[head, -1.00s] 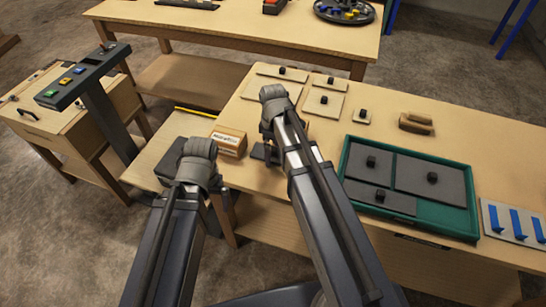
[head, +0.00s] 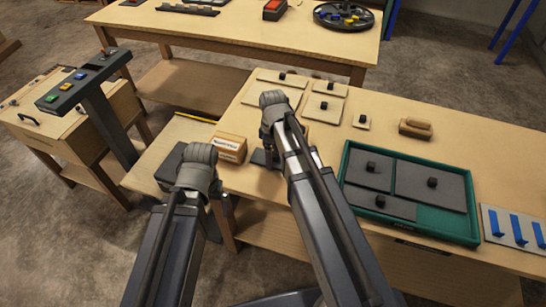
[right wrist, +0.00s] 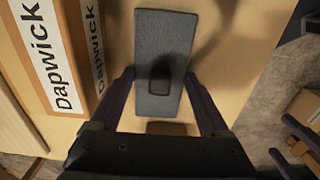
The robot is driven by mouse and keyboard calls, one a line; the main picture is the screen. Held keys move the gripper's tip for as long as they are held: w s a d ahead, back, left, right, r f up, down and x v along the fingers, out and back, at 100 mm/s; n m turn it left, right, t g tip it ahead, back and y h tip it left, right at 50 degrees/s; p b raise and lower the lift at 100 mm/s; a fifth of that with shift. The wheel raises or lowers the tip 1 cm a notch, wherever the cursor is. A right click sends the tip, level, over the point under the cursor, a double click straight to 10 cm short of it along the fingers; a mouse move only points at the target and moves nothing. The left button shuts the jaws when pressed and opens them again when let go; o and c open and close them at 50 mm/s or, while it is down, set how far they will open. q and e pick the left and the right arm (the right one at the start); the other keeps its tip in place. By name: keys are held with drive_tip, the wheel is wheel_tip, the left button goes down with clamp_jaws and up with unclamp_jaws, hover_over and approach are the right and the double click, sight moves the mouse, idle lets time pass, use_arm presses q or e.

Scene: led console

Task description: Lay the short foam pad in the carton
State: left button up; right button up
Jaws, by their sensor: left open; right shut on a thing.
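The short foam pad (right wrist: 165,50) is a grey strip with a black knob. In the head view my right arm mostly hides the pad. The carton (head: 230,147) is a small brown box with a white label on the table, between my two grippers. It also shows at the left of the right wrist view (right wrist: 75,50), beside the pad and apart from it. My left gripper (head: 175,165) is open, left of the carton, its fingertips mostly hidden.
A green tray (head: 440,222) with several grey knobbed pads is on the right. Pale knobbed boards (head: 323,107) and a wooden block (head: 415,128) lie behind. A panel with blue pieces (head: 512,228) is at far right. A button console (head: 82,80) stands left.

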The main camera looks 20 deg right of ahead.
drive_tip(key=shift+r+p, duration=4.9)
drive_tip(key=shift+r, duration=0.1)
